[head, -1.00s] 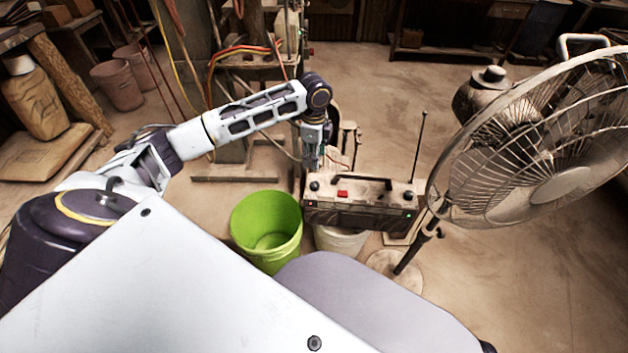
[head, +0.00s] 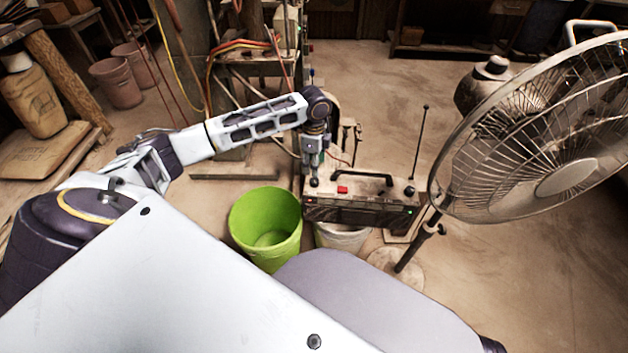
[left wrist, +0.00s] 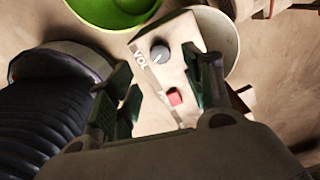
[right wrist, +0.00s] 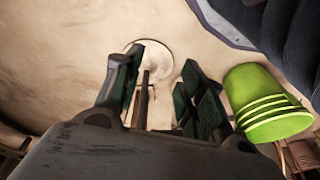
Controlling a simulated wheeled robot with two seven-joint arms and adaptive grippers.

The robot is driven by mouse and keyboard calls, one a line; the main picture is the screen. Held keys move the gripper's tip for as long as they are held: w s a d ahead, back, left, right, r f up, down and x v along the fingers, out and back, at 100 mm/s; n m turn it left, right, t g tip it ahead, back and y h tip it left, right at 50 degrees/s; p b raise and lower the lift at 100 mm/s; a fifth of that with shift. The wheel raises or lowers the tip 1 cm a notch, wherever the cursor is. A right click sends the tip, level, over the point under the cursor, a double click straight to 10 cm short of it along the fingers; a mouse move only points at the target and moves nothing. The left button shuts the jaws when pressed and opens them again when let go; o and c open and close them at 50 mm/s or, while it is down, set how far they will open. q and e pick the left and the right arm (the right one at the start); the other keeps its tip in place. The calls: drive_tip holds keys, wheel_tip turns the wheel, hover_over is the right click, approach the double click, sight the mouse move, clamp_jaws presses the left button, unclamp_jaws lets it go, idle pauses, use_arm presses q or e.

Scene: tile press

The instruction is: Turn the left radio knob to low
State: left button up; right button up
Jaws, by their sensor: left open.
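The radio (head: 358,215) is a box with a dark front, a light top, a handle, a red button and a knob at each end. Its left knob (head: 314,182) is dark, at the left end of the top. In the left wrist view this knob (left wrist: 160,53) is round and grey with a pale pointer line, beside the letters VOL. My left gripper (left wrist: 160,68) is open, pointing down just above the left knob, with the knob showing between its fingertips; contact is not visible. My right gripper (right wrist: 160,75) shows only in its wrist view, open and empty.
A green bucket (head: 265,225) stands left of the radio, and a pale bucket (head: 342,238) is under it. A large standing fan (head: 540,130) is close on the right. The right knob (head: 409,191) and a thin antenna (head: 421,140) rise at the radio's right end.

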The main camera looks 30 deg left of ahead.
sight(314, 180)
use_arm(q)
wheel_tip(314, 180, down, 7)
drive_tip(key=shift+r+b, duration=0.15)
drive_tip(key=shift+b, duration=0.85)
drive_tip(key=shift+f, duration=0.75)
use_arm(e)
drive_tip(key=shift+t, duration=0.5)
drive_tip(key=r, duration=0.4)
drive_tip(key=shift+w+a+r, duration=0.15)
drive_tip(key=shift+a+r, duration=0.05)
drive_tip(key=shift+a, duration=0.15)
use_arm(q)
drive_tip(key=c, duration=1)
use_arm(e)
drive_tip(key=shift+f, duration=0.1)
